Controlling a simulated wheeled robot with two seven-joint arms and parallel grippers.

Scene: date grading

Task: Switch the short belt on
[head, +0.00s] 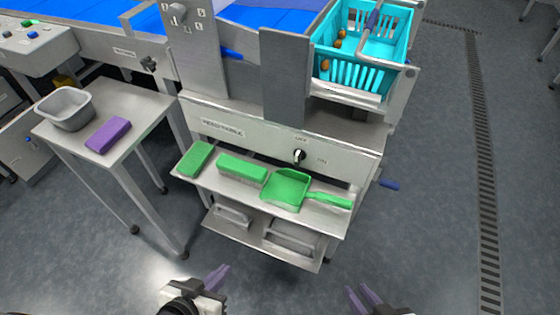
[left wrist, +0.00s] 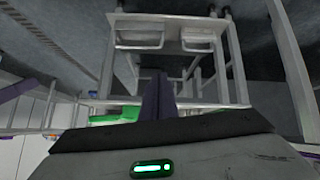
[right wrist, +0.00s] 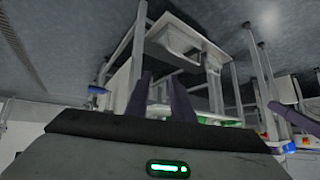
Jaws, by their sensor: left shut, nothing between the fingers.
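A small black-and-white rotary switch (head: 299,156) sits on the front panel (head: 240,134) labelled "FEED TABLE" in the head view. "OFF" is printed above it and "ON" to its right. Its pointer looks roughly upright, toward OFF, but it is small. My left gripper (head: 218,278) is shut and empty, low in front of the stand, below and left of the switch. Its purple fingers are together in the left wrist view (left wrist: 158,92). My right gripper (head: 362,298) is empty, its fingers apart in the right wrist view (right wrist: 160,95). Both are well away from the switch.
A cyan basket (head: 385,72) stands above.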

